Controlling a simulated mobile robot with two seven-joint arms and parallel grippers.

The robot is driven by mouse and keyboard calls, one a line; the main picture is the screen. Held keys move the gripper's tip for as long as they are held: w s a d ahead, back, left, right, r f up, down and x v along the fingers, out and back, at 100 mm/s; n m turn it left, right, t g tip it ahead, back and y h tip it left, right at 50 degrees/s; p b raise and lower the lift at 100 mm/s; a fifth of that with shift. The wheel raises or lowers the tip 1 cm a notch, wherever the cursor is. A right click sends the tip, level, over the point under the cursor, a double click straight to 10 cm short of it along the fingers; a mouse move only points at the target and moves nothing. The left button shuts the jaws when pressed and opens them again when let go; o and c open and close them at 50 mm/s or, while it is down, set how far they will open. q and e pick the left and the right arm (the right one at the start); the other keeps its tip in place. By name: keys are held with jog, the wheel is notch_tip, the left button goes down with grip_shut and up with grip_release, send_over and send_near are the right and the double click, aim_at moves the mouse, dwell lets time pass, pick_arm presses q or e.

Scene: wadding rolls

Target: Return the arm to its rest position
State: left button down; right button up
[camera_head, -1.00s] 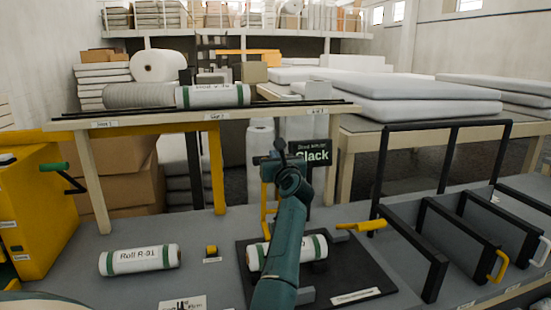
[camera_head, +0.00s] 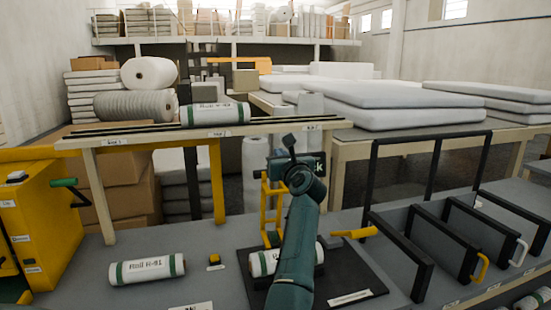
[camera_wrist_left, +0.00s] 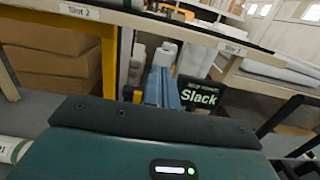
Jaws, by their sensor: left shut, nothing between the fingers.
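My left arm rises from the bottom centre of the head view, in front of the dark mat. Its gripper (camera_head: 290,146) is up near the front edge of the shelf, shut and empty. In the left wrist view, my blue fingers (camera_wrist_left: 162,90) are together, pointing at the space under the shelf beside a dark "Slack" sign (camera_wrist_left: 198,92). My right gripper is not in view.
A labelled roll (camera_head: 147,269) lies on the grey bench. Another roll (camera_head: 262,263) lies on the dark mat (camera_head: 350,275), partly behind my arm. One roll (camera_head: 215,114) is on the raised shelf (camera_head: 150,138). Black racks (camera_head: 425,262) stand at right; a yellow box (camera_head: 38,225) at left.

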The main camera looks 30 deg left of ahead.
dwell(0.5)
pick_arm(q)
jog(key=s+d+f+m+t+h, duration=0.2)
jog(key=s+d+f+m+h, duration=0.5)
jog(key=m, duration=0.5)
jog(key=s+d+f+m+t+h, duration=0.3)
jog(key=d+f+m, duration=0.2)
jog(key=f+m, duration=0.5)
jog(key=s+d+f+m+t+h, duration=0.2)
jog(key=s+d+f+m+h, duration=0.35)
jog(key=m, duration=0.75)
jog(key=s+d+f+m+g+h, duration=0.1)
jog(key=s+d+f+m+g, duration=0.3)
jog(key=s+f+m, duration=0.3)
jog(key=s+d+f+m+g+h, duration=0.1)
jog(key=s+d+f+m+g, duration=0.3)
jog(key=s+f, duration=0.6)
jog(key=s+d+m, duration=0.2)
jog(key=s+m, duration=0.1)
jog(key=s, duration=0.2)
jog(key=shift+s+f, duration=0.25)
jog(key=shift+s, duration=0.05)
